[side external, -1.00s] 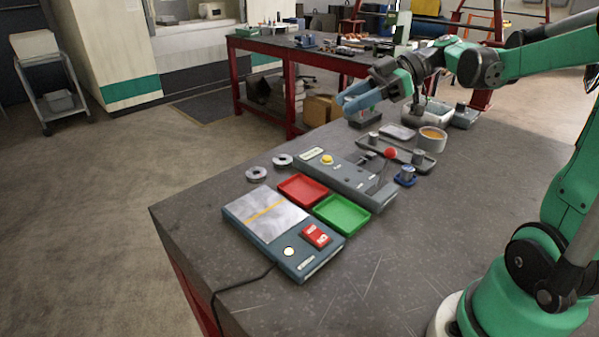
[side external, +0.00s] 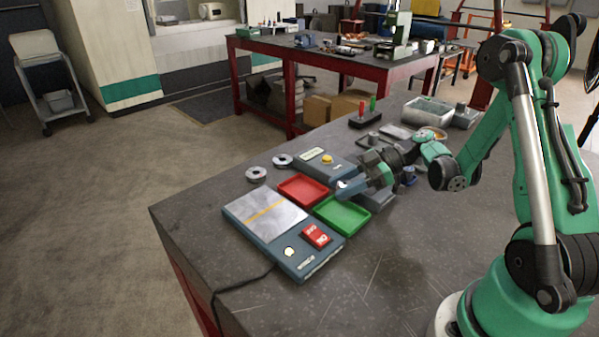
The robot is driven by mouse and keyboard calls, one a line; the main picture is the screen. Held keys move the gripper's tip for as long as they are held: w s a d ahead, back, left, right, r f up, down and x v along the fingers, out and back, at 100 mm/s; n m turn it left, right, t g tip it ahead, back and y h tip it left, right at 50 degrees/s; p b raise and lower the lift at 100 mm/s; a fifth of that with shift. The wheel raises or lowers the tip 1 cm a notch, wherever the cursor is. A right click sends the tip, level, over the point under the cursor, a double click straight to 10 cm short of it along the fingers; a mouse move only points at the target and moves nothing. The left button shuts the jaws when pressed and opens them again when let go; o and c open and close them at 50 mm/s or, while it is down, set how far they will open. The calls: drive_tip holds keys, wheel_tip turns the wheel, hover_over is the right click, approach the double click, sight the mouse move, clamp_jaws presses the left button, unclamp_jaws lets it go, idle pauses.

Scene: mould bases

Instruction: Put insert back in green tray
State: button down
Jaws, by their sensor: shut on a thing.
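The empty green tray (side external: 342,215) lies on the dark bench, right of the empty red tray (side external: 303,189). I cannot tell the exact height of the piece over the tray. My gripper and wrist cover the right part of the grey fixture (side external: 324,163) with the yellow button.
A blue-grey box with a metal plate (side external: 262,215) and red switch (side external: 316,236) stands in front of the trays. A peg stand (side external: 366,118) and a grey bin (side external: 428,113) are behind. The bench's front right is clear.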

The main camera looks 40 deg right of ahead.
drive_tip(key=shift+f, duration=1.15)
drive_tip(key=shift+c, duration=2.4)
unclamp_jaws()
drive_tip(key=v, duration=1.2)
drive_tip(key=shift+r, duration=0.1)
